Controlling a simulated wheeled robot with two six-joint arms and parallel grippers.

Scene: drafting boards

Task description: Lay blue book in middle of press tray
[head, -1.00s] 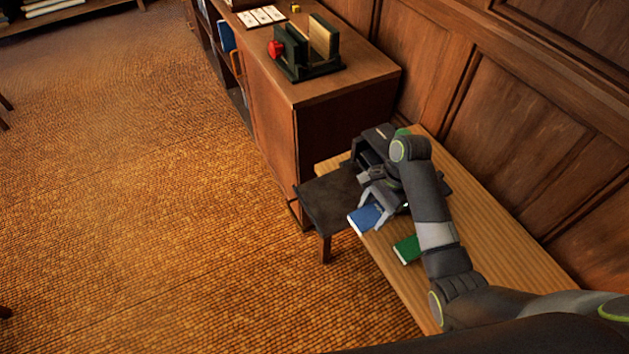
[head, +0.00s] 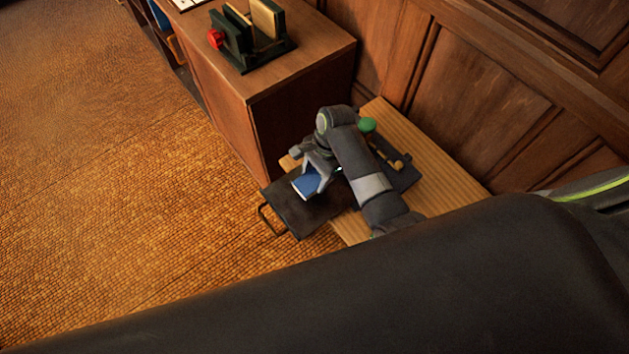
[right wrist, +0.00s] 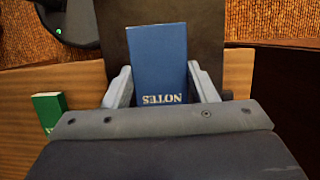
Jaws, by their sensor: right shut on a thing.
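The blue book (head: 306,185), marked NOTES, shows between the fingers of my right gripper (head: 320,174). The wrist view shows the book (right wrist: 160,60) with a finger on each side, the gripper (right wrist: 162,88) shut on it. The dark press tray (head: 296,214) juts out from the left side of the wooden bench, with a loop handle at its outer end. In the head view the book is over the tray; I cannot tell whether it touches it. The tray (right wrist: 115,40) also lies behind the book in the wrist view. My left gripper is not in view.
A green book (right wrist: 48,108) lies on the bench, left in the wrist view. A wooden cabinet (head: 300,95) carrying a dark holder with a red knob (head: 216,39) stands behind the bench. Open floor lies left.

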